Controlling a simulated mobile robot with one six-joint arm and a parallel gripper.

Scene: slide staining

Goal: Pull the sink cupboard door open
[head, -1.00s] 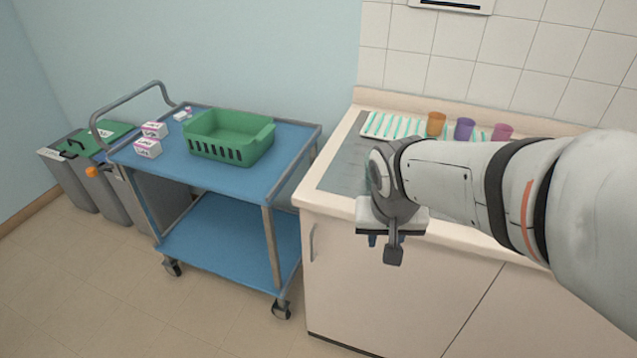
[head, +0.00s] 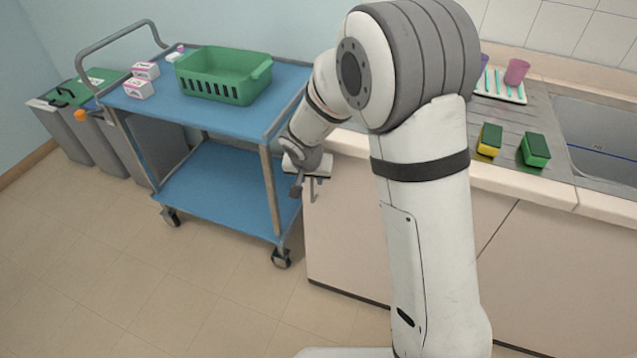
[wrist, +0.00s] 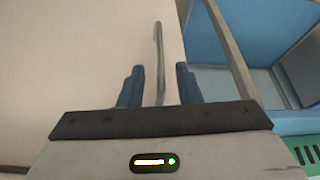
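The sink cupboard door (head: 345,245) is a pale flat panel under the counter, and it looks shut. Its slim grey vertical handle (wrist: 159,45) shows in the wrist view near the door's edge. My gripper (wrist: 158,78) is open, with one dark blue finger on each side of the handle and gaps visible between. I cannot tell whether the fingertips reach past the bar. In the head view my gripper (head: 308,188) is at the door's upper left, hiding most of the handle. My arm covers part of the cupboard front.
A blue trolley (head: 220,205) with a green basket (head: 225,90) stands close left of the cupboard. Grey bins (head: 75,140) are at the far left. Sponges (head: 535,150) and a sink (head: 605,135) are on the counter. The floor in front is clear.

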